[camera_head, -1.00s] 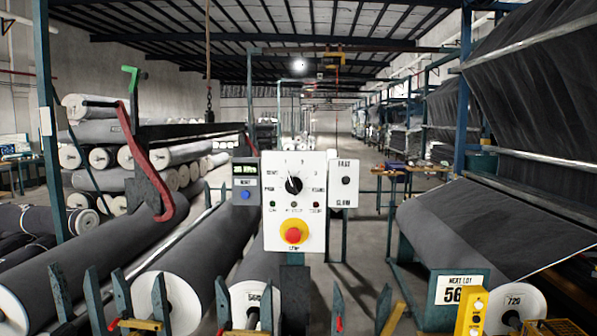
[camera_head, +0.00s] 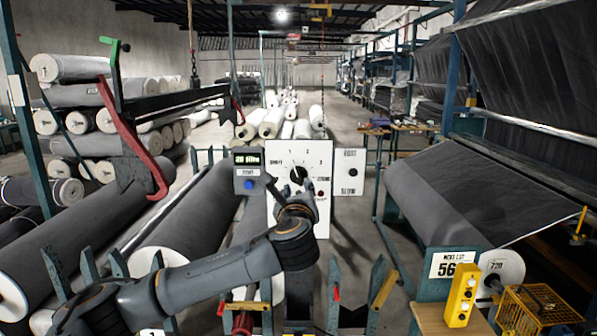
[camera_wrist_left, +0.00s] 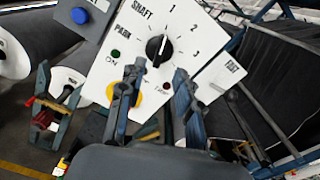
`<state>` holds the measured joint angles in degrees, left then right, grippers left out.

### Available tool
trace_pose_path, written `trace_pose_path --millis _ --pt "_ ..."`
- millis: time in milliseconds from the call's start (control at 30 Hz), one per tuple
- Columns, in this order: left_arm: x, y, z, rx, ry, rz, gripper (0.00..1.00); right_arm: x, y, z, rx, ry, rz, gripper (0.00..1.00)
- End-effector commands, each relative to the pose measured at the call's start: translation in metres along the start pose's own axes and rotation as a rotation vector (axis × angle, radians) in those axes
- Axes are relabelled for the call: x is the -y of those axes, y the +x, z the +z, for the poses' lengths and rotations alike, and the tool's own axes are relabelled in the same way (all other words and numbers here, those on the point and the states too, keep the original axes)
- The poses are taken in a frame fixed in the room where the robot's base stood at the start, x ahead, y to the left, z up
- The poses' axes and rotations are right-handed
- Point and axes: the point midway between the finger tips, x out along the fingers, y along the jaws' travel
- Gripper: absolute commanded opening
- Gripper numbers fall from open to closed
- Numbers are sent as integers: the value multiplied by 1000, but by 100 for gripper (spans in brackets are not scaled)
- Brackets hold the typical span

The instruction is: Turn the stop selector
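The stop selector (camera_head: 297,174) is a round black knob on a white control panel (camera_head: 313,225). In the left wrist view the knob (camera_wrist_left: 157,48) sits among printed marks SHAFT, PARK, 1, 2 and 3. A white line on it is too small to read surely. My left gripper (camera_head: 290,188) is in front of the panel, just below the knob, and hides the panel's lower middle. In the left wrist view its two fingers are apart and the gripper (camera_wrist_left: 158,74) is open and empty, with the knob above the gap. I cannot tell any contact. My right gripper is out of view.
A grey box with a display and blue button (camera_head: 248,184) adjoins the panel's left side. A small switch box (camera_head: 350,171) is at its right. A yellow stop button (camera_wrist_left: 124,93) is partly hidden behind the fingers. Large grey rolls (camera_head: 185,215) flank the panel.

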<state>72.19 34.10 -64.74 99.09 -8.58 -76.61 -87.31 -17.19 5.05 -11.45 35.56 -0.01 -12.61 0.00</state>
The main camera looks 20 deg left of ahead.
Motion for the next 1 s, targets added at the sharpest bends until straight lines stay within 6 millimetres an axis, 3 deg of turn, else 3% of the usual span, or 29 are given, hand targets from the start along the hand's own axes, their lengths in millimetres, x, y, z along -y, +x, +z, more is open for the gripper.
trace_pose_path --millis 33,300,767,933,1000 --pt "1 11 5 0 2 4 34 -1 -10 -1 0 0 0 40" --pt "2 51 2 0 -1 0 34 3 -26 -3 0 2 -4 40" --pt "0 63 0 0 -1 -1 34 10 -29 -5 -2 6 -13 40" --pt "0 63 0 0 -1 -1 3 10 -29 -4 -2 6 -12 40" --pt "0 63 0 0 -1 -1 0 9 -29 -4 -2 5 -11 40"
